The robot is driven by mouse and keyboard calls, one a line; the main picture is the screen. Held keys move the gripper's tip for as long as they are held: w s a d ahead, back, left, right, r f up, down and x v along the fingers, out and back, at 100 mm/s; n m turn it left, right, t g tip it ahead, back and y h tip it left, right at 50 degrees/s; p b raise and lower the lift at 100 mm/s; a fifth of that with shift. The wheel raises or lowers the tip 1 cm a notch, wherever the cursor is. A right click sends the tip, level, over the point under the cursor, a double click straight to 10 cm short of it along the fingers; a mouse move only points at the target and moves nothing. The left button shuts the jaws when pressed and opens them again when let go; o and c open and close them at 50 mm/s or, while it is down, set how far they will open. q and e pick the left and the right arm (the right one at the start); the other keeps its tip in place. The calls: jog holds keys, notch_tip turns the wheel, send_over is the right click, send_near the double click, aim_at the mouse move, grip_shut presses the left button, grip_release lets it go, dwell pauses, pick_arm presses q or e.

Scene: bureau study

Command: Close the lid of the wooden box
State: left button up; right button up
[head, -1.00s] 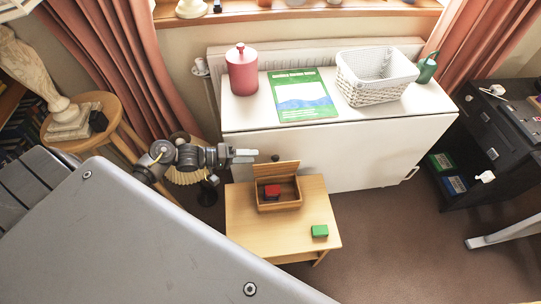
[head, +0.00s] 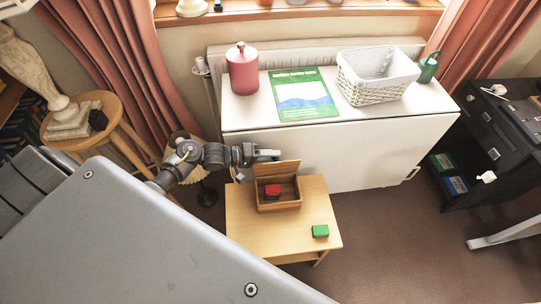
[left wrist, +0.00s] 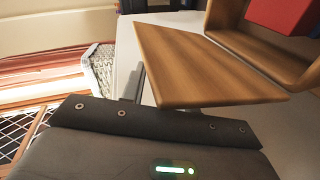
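The wooden box (head: 291,206) sits on the small wooden table, its lid (head: 288,168) raised along the back edge. A red block (head: 272,190) lies inside, with something dark beneath it. My left gripper (head: 270,155) is at the lid's upper left corner, behind or above it; contact is unclear. In the left wrist view the lid (left wrist: 200,65) is a slanted board just past the gripper's dark body, with the box wall (left wrist: 258,50) and red block (left wrist: 284,14) beyond. The left fingers are too small and hidden to judge. My right gripper is not in view.
A green block (head: 320,231) lies at the front right of the small table (head: 250,235). Behind stands a white table (head: 335,155) with a red canister (head: 242,70), a green book (head: 302,112) and a white basket (head: 366,92). A dark desk (head: 490,130) is at right.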

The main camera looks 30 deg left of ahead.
pick_arm(q)
grip_shut()
